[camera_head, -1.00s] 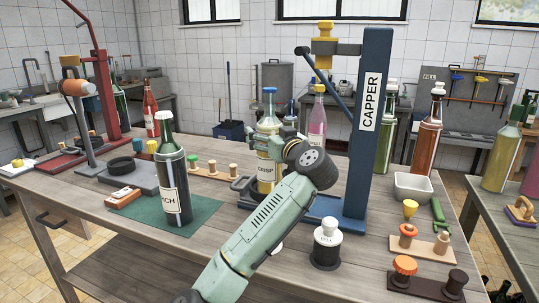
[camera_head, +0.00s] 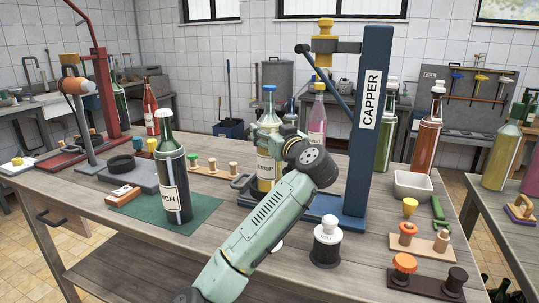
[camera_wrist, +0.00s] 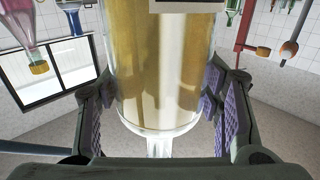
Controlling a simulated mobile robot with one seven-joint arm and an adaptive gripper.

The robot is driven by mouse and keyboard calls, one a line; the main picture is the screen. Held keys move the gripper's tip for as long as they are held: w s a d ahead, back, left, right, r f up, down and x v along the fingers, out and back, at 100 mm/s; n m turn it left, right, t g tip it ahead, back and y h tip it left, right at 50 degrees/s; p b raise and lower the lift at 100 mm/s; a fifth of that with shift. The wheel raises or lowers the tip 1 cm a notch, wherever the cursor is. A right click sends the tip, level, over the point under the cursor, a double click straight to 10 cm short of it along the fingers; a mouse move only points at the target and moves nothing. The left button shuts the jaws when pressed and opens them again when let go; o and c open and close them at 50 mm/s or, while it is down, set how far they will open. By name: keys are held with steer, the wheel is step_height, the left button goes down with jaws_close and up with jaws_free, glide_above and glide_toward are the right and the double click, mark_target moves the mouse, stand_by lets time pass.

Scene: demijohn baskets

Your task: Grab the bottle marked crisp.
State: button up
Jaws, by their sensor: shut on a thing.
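The bottle marked crisp (camera_head: 265,167) has yellowish contents, a pale label and a blue cap. It stands upright in the middle of the head view, left of the blue capper column. My gripper (camera_head: 275,143) is shut on its body, and my arm hides part of its right side. In the wrist view the bottle (camera_wrist: 165,60) fills the middle, turned neck-down in the picture. The purple pads of my gripper (camera_wrist: 165,105) lie at its two sides. The lower end of the bottle is partly hidden in the head view, so I cannot tell whether it touches anything.
The blue capper (camera_head: 368,120) stands close on the right. A dark bottle (camera_head: 172,185) stands on a green mat (camera_head: 130,215) to the left. A white-topped black stand (camera_head: 326,240) is in front of the capper. A white bowl (camera_head: 413,187) and stopper racks lie right.

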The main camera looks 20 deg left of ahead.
mark_target(273, 121)
steer(key=c, duration=0.4)
steer(key=shift+r, duration=0.15)
jaws_close()
steer(key=shift+r, duration=0.2)
steer(key=shift+r+b, duration=0.8)
steer(key=shift+r, duration=0.75)
steer(key=s+a+r+b, duration=0.1)
steer(key=s+b, duration=0.3)
steer(key=s, duration=1.1)
steer(key=shift+s+a+r+b, duration=0.2)
steer(key=shift+s+a+b, duration=0.1)
steer(key=shift+a+b, duration=0.1)
steer(key=shift+s, duration=0.15)
